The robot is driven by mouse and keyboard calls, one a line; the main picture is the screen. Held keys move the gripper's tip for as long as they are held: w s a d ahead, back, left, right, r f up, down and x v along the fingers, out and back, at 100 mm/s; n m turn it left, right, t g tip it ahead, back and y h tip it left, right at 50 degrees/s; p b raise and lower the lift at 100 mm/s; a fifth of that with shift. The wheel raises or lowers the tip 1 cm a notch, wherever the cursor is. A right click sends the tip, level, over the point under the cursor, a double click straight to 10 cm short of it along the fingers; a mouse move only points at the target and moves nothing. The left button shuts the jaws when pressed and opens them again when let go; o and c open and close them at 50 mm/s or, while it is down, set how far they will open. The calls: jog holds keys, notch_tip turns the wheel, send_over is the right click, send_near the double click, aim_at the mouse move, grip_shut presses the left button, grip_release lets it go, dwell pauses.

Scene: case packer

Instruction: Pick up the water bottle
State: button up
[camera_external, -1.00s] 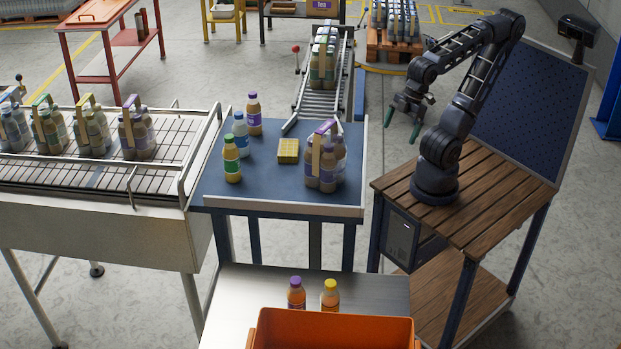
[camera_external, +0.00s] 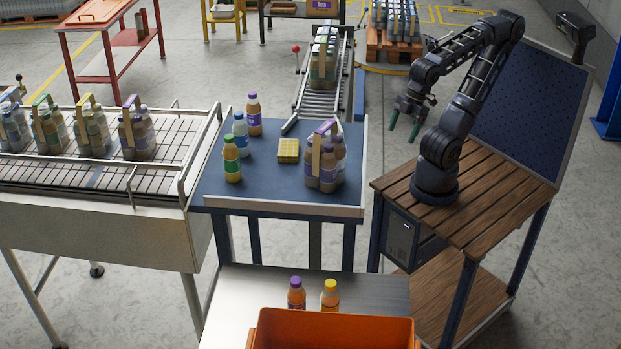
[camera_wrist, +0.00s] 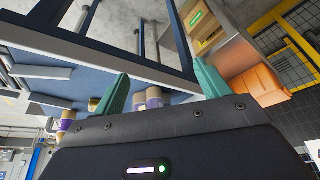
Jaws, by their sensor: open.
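A bottle with a blue cap and pale blue-white body (camera_external: 240,131), which looks like the water bottle, stands upright on the blue-topped table. It stands between a purple-capped brown bottle (camera_external: 254,114) behind and a green-capped yellow bottle (camera_external: 231,159) in front. My gripper (camera_external: 403,126) is open and empty, to the right of the table and well apart from the bottles. Its green fingers point down in the external view. In the wrist view my gripper (camera_wrist: 163,72) spreads its fingers before the table, and several bottles (camera_wrist: 155,97) show partly behind it; I cannot tell the water bottle there.
A bottle pack with a purple handle (camera_external: 325,162) stands on the table's right side, nearer my arm. A small yellow block (camera_external: 288,151) lies mid-table. A roller conveyor (camera_external: 313,101) meets the table's back. An orange crate (camera_external: 335,326) stands in front. The table's front left is clear.

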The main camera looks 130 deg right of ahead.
notch_tip(320, 180, up, 15)
jog(key=m+g+h, duration=0.3)
jog(key=m+h, duration=0.1)
jog(key=m, duration=0.9)
send_over(241, 125)
jog(key=s+a, duration=0.2)
jog(key=x, duration=0.5)
jog(key=a+x, duration=0.1)
jog(key=x, duration=0.4)
jog(key=s+x, duration=0.1)
jog(key=x, duration=0.5)
jog(key=shift+a+f, duration=0.4)
jog(key=shift+f, duration=0.1)
jog(key=c, duration=1.2)
